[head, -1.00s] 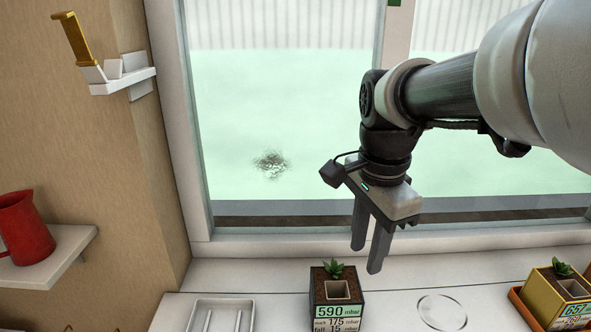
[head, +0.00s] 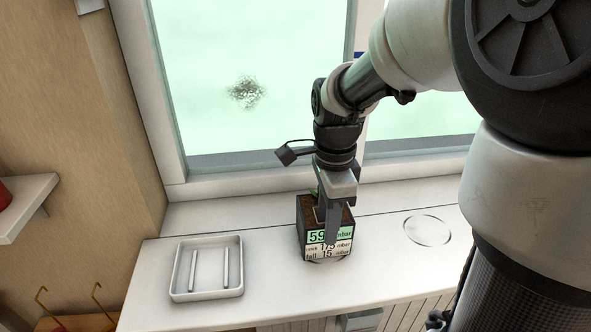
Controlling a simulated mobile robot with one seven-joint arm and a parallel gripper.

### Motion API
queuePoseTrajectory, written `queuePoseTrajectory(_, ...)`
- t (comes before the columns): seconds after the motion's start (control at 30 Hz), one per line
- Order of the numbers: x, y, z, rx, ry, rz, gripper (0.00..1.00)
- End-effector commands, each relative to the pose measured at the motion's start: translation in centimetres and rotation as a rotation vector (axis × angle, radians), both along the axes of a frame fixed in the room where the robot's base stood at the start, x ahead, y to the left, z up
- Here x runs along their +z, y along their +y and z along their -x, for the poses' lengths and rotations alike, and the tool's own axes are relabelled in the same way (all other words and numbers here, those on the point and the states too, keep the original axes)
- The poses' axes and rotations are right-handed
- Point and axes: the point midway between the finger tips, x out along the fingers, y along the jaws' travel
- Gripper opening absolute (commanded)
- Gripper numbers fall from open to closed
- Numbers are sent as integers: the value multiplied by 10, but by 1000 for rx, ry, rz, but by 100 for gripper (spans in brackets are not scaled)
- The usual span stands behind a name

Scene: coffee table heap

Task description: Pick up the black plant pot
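The black plant pot (head: 304,226) stands on the white windowsill counter, with dark soil, a small green plant and a label with numbers on its front. My gripper (head: 329,222) points down at the pot. One finger comes down in front of the label and covers part of it. The other finger is mostly hidden, so I cannot tell whether the fingers press on the pot. The pot looks upright and appears to rest on the counter.
A faint round ring (head: 427,231) marks the bare counter to the right. The window frame (head: 255,178) rises behind. Gold hooks (head: 98,296) show at lower left.

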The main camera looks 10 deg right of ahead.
Motion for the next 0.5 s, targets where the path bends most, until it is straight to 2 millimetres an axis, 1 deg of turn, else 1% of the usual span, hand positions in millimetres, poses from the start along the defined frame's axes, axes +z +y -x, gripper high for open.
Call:
queuePoseTrajectory(0.2,-33,-5,2,-1,4,0,33)
queuePoseTrajectory(0.3,-45,-4,2,0,4,0,33)
queuePoseTrajectory(0.4,-51,-4,1,1,2,0,33)
queuePoseTrajectory(0.5,-51,-4,1,1,0,0,33)
